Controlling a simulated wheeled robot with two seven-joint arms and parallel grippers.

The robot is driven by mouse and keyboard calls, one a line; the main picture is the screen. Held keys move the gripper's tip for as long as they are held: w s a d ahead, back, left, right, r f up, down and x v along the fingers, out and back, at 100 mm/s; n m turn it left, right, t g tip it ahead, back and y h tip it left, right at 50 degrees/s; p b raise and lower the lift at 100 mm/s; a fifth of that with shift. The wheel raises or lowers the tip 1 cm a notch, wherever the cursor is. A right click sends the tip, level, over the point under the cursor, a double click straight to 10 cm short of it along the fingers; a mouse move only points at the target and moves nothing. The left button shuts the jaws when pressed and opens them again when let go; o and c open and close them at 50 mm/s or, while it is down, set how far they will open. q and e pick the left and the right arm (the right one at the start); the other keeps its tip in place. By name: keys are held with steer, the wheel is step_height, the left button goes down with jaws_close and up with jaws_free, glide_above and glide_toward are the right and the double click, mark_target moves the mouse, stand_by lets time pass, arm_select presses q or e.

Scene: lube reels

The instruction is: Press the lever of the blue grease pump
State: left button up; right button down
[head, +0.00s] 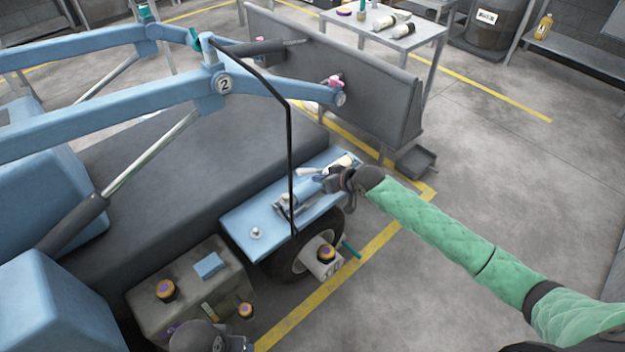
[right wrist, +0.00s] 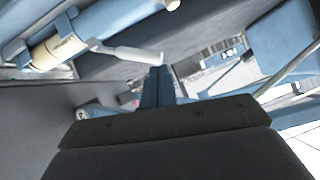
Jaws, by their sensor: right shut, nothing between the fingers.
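The grease pump shows in the right wrist view as a cream-labelled cylinder (right wrist: 58,48) in blue end pieces. Its pale grey lever (right wrist: 130,52) sticks out to the right. In the head view the pump (head: 343,162) lies on the blue fender (head: 240,222), partly hidden by my right gripper, and the lever (head: 308,172) points left. My right gripper (head: 326,181) is shut and empty beside the lever. In the right wrist view its fingertips (right wrist: 157,70) appear just below the lever's end; I cannot tell if they touch. A dark part of my left gripper (head: 228,344) shows at the bottom edge, its fingers unclear.
A thin black hose (head: 289,140) hangs close left of the pump. A blue loader arm (head: 150,108) spans the left. A grey box (head: 190,290) with purple-topped caps stands below the fender, near a wheel. Open floor (head: 500,170) lies right.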

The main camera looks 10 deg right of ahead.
arm_select(q)
steer(key=shift+w+d+f, duration=0.1)
steer(key=shift+d+f, duration=0.2)
steer(key=shift+f, duration=0.1)
arm_select(e)
steer(key=shift+v, duration=1.1)
arm_select(q)
steer(key=shift+w+a, duration=0.1)
